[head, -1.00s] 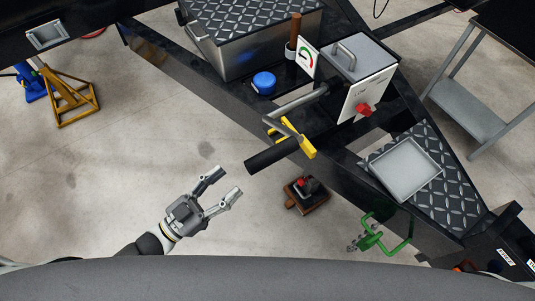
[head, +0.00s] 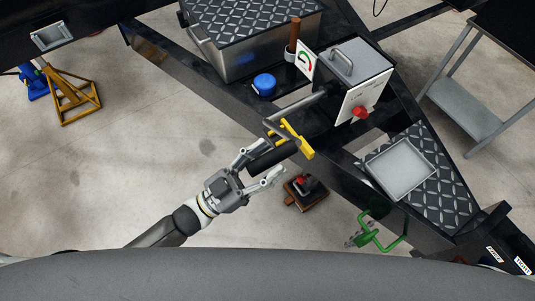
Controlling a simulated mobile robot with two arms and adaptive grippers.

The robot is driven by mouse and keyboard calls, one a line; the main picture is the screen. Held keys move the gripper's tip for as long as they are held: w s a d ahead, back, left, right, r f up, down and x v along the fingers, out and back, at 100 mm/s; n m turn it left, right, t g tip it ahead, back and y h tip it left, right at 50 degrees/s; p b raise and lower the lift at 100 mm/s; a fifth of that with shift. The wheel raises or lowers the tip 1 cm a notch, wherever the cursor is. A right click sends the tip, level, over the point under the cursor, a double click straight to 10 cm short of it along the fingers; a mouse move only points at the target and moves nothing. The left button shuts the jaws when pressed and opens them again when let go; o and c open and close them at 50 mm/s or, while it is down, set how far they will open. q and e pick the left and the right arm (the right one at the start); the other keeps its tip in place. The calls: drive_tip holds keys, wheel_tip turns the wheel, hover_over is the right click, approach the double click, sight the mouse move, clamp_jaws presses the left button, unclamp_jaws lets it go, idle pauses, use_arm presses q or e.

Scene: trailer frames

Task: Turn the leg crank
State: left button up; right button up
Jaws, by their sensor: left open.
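A crank with a black cylindrical grip (head: 290,150) and a grey bent bar (head: 301,103) sticks out from the black trailer frame. A yellow bracket (head: 297,138) sits at the crank, in front of the frame. My left gripper (head: 272,158) is at the outer end of the black grip, with its two open fingers on either side of it. I cannot tell whether the fingers touch the grip. Part of the grip is hidden by the fingers. My right gripper is not in view.
A grey box with a red knob (head: 361,112) stands beyond the crank. A blue cap (head: 264,84) sits to its left. A green handle (head: 383,235) hangs at the lower right frame rail. A small jack (head: 304,188) stands on the floor below the crank.

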use_arm(q)
drive_tip(key=shift+d, duration=0.2)
clamp_jaws()
idle(0.3)
